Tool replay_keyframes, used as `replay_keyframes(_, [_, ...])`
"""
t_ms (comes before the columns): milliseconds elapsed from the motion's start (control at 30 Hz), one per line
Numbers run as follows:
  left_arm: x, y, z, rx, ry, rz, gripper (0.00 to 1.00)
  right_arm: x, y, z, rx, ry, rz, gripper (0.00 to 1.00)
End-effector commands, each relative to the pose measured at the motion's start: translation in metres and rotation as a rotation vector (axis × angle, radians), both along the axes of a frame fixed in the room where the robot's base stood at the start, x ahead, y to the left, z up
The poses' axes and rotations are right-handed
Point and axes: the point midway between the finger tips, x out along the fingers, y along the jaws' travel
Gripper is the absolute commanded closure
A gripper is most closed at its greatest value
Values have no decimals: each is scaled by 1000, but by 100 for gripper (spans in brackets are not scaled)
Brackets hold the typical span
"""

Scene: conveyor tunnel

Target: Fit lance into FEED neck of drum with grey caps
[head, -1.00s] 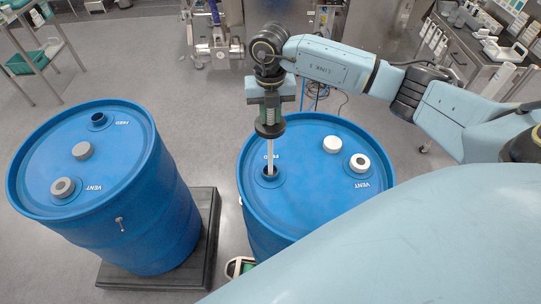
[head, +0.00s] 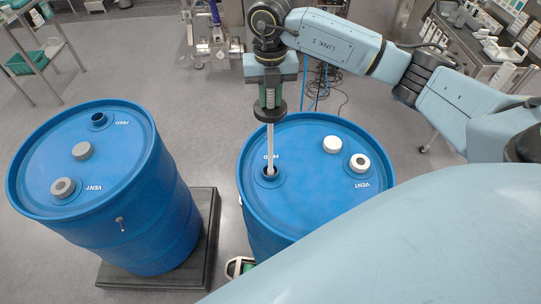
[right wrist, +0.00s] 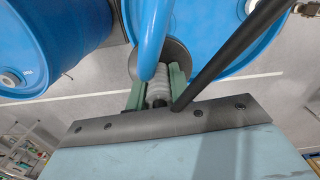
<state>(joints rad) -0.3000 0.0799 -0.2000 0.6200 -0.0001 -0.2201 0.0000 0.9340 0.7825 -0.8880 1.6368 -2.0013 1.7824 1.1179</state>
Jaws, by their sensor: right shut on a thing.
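The drum with grey caps (head: 150,200) stands at the left; its open FEED neck (head: 98,119) is at the far side of its lid, with a grey cap (head: 82,151) and a grey VENT fitting nearer. The second blue drum (head: 315,215), at the centre, has a white cap and a white VENT fitting. My right gripper (head: 270,88) is shut on the lance (head: 270,148), above this white-capped drum. The lance hangs upright, its lower end at that drum's FEED neck (head: 268,178); how deep is hidden. The right wrist view shows green fingers around the ribbed grip (right wrist: 158,90). My left gripper is out of view.
The grey-capped drum stands on a dark pallet (head: 160,270). A narrow floor gap separates the drums. Steel equipment (head: 215,35) and loose cables stand behind. A bench with instruments (head: 490,40) is at the back right, and a cart (head: 30,55) at the back left.

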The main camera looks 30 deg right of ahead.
Motion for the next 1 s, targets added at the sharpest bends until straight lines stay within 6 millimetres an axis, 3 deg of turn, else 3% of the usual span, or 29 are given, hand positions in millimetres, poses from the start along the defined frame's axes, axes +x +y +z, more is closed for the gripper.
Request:
replay_keyframes(600, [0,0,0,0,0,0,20,0,0,60,0,-2,0,100])
replay_keyframes(1000, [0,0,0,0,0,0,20,0,0,63,0,-1,0,100])
